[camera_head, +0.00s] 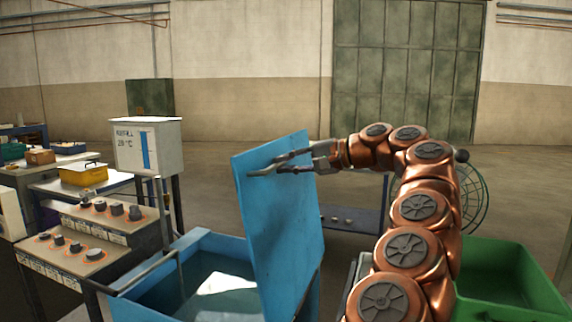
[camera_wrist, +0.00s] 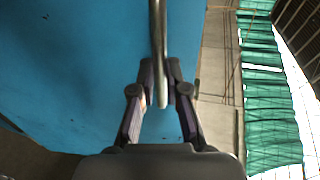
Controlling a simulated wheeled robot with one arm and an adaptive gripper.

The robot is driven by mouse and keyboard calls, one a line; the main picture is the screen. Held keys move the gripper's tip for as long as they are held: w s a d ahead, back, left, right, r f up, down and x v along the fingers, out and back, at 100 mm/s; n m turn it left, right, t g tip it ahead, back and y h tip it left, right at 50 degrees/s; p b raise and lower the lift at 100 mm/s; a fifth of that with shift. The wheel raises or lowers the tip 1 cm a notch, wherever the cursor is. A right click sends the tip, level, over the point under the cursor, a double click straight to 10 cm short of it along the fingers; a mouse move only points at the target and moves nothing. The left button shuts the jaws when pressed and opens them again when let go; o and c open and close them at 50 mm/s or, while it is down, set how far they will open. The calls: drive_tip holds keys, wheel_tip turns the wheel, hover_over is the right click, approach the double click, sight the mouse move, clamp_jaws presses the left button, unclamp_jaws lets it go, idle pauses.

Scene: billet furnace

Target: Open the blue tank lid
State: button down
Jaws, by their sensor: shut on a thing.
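The blue tank lid (camera_head: 272,225) stands raised, nearly upright, at the right side of the blue tank (camera_head: 196,240). The tank is uncovered, with liquid and a bright reflection inside. My gripper (camera_head: 292,160) is at the upper part of the lid. In the wrist view, my gripper (camera_wrist: 160,78) has its two fingers closed around a metal handle bar (camera_wrist: 158,35) in front of the blue lid face (camera_wrist: 75,70). The exact finger contact is partly hidden by the bar.
A control panel with knobs (camera_head: 95,225) and a white display box (camera_head: 148,145) stand left of the tank. A yellow bin (camera_head: 83,174) sits on a table behind. A green bin (camera_head: 505,270) is at right, near my arm. Open floor lies behind the lid.

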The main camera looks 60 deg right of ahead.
drive_tip(key=shift+w+a+f, duration=0.15)
drive_tip(key=shift+w+f, duration=0.1)
drive_tip(key=shift+f, duration=0.55)
drive_tip(key=c, duration=1.3)
unclamp_jaws()
drive_tip(key=shift+w, duration=0.1)
drive_tip(key=shift+c, duration=0.2)
drive_tip(key=shift+o, duration=0.8)
drive_tip(key=shift+r, duration=0.25)
drive_tip(key=shift+s+r, duration=0.15)
drive_tip(key=shift+s, duration=0.15)
drive_tip(key=shift+v, duration=2.65)
